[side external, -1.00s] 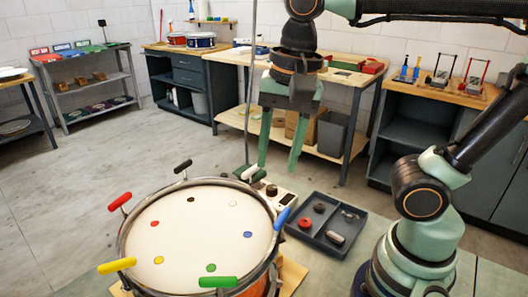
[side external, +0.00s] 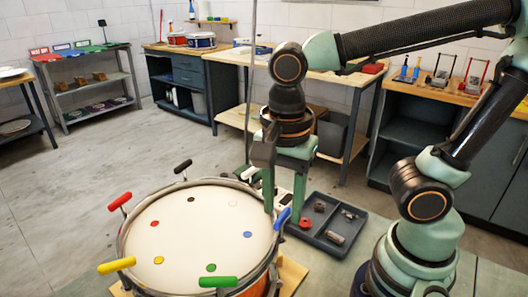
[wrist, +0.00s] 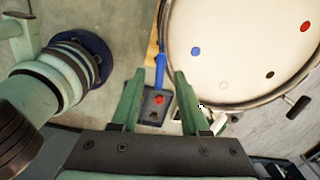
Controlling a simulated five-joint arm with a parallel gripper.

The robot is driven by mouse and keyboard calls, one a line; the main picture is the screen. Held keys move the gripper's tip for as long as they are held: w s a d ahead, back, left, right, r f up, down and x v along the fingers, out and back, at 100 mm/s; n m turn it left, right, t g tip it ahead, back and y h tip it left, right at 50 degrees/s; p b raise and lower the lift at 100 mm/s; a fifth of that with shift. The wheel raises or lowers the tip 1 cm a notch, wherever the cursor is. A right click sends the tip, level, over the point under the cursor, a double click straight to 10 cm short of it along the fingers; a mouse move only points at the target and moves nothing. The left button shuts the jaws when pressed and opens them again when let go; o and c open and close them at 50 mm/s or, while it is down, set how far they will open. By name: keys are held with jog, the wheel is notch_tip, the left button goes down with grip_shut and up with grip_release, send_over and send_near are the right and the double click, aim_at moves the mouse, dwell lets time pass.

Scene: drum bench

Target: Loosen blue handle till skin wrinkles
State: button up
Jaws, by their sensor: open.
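The drum (side external: 120,250) has a pale skin (side external: 195,235) with coloured dots, and the skin looks smooth. The blue handle (side external: 284,217) stands at the drum's right rim, near the blue dot (side external: 248,234). My gripper (side external: 281,211) is open and points down at the blue handle. In the wrist view, the blue handle (wrist: 160,70) appears between the two green fingertips of my gripper (wrist: 160,73), with a gap on each side. I cannot tell whether the tips are level with the handle or above it.
Red (side external: 120,201), black (side external: 183,166), yellow (side external: 117,265) and green (side external: 218,282) handles stand around the rim. A dark tray (side external: 345,217) with small parts lies right of the drum. A thin upright pole (side external: 249,90) stands behind the drum. Shelves and benches stand farther back.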

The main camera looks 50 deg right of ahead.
aim_at(282, 215)
jog(key=shift+f, duration=1.55)
grip_shut()
jog(key=shift+n, duration=0.3)
jog(key=n, duration=0.4)
jog(key=shift+r, duration=0.1)
jog(key=n, duration=0.5)
jog(key=shift+a, duration=0.1)
